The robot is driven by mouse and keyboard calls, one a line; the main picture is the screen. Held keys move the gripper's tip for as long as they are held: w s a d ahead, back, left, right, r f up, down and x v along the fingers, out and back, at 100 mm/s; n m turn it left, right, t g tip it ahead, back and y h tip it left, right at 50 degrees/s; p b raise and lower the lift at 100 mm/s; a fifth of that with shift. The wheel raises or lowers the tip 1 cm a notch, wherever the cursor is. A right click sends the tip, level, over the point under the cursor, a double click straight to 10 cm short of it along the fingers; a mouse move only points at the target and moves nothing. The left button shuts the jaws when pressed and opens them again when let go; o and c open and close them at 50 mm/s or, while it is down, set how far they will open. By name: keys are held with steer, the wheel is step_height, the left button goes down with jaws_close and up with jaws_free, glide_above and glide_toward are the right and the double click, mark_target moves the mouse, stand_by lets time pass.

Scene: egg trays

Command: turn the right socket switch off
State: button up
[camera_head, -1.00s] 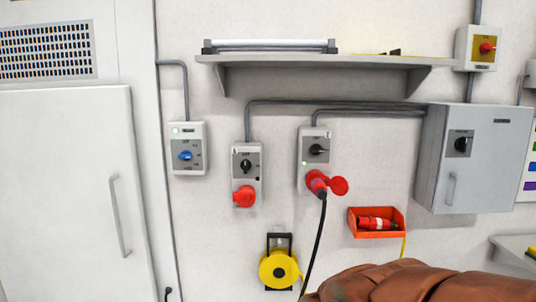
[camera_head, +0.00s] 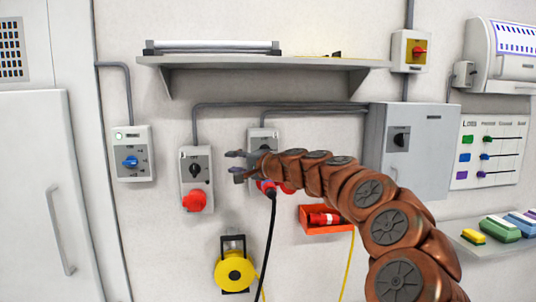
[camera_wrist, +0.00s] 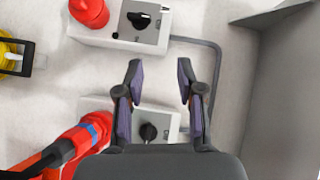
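The right socket (camera_head: 263,137) is a grey wall box with a red plug (camera_head: 266,187) and a black cable in it. My arm hides its switch in the head view. The wrist view shows its black rotary switch (camera_wrist: 148,131) near the bases of my fingers, beside the red plug. My gripper (camera_head: 232,162) is in front of this box, its fingers reaching toward the left socket. The wrist view shows my gripper (camera_wrist: 157,66) open, with nothing between the fingertips. I cannot tell the distance to the switch.
The left socket (camera_head: 196,176) has a black switch and a red cap. A shelf (camera_head: 260,62) is above. A grey cabinet (camera_head: 425,150) is to the right. An orange bin (camera_head: 327,227) and a yellow reel (camera_head: 234,271) hang below. The black cable (camera_head: 270,240) hangs down from the plug.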

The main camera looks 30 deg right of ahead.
steer(key=w+d+m+t+h, duration=0.15)
steer(key=d+m+h, duration=0.45)
steer(key=d, duration=1.1)
steer(key=shift+n+t+y, duration=0.25)
steer(key=shift+n+y, duration=0.05)
steer(key=shift+y, duration=0.1)
steer(key=shift+w+f+p, duration=0.2)
steer(key=shift+w+p, duration=0.45)
steer(key=shift+w, duration=0.95)
steer(key=shift+w+f+p, duration=0.15)
steer(key=shift+w+p, duration=0.45)
steer(key=shift+w, duration=1)
steer(key=shift+w+a+f, duration=0.1)
steer(key=shift+w, duration=0.35)
steer(key=shift+c, duration=0.2)
jaws_close()
